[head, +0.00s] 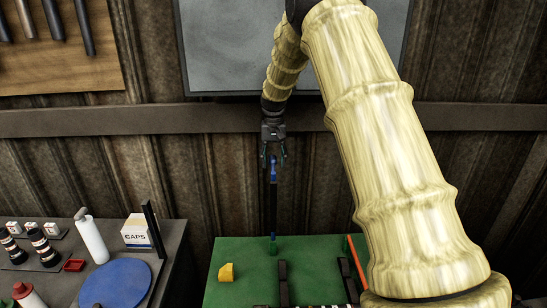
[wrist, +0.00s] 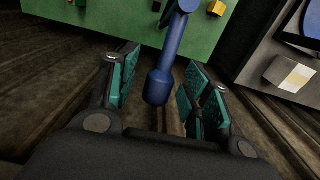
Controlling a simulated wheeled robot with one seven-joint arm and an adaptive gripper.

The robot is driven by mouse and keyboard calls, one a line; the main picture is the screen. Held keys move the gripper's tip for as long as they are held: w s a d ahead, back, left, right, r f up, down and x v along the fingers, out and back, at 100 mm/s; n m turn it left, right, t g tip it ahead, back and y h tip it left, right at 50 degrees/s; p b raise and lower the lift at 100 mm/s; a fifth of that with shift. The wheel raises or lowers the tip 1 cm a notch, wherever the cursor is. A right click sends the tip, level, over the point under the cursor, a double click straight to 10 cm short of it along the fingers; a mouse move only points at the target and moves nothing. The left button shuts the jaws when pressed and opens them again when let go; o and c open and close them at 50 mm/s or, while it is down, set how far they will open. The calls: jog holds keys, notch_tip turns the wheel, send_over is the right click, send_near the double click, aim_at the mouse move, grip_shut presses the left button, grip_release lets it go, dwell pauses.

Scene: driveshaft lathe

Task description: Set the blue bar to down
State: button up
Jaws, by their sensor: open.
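The blue bar (head: 273,172) stands upright at the back of the green table, a blue top on a dark shaft. My gripper (head: 274,160) is above it, pointing down, with its fingers on either side of the blue top. In the wrist view the bar's rounded blue end (wrist: 158,87) lies between the open teal-padded fingers of my gripper (wrist: 162,92). Gaps show between the bar and the pads. The lower part of the bar runs away toward the green table and is partly cut off there.
The green table (head: 238,256) carries a yellow block (head: 226,272), dark bars (head: 283,280) and an orange rod (head: 356,262). A grey table at left holds a blue disc (head: 116,284), a white bottle (head: 92,240) and a CAPS box (head: 137,232). A wooden wall stands behind.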

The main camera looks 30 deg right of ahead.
jog(key=shift+w+f, duration=0.25)
jog(key=shift+w, duration=0.05)
jog(key=shift+s, duration=0.15)
jog(key=c, duration=0.7)
jog(key=shift+r, duration=0.1)
grip_shut()
jog(key=shift+a, duration=0.1)
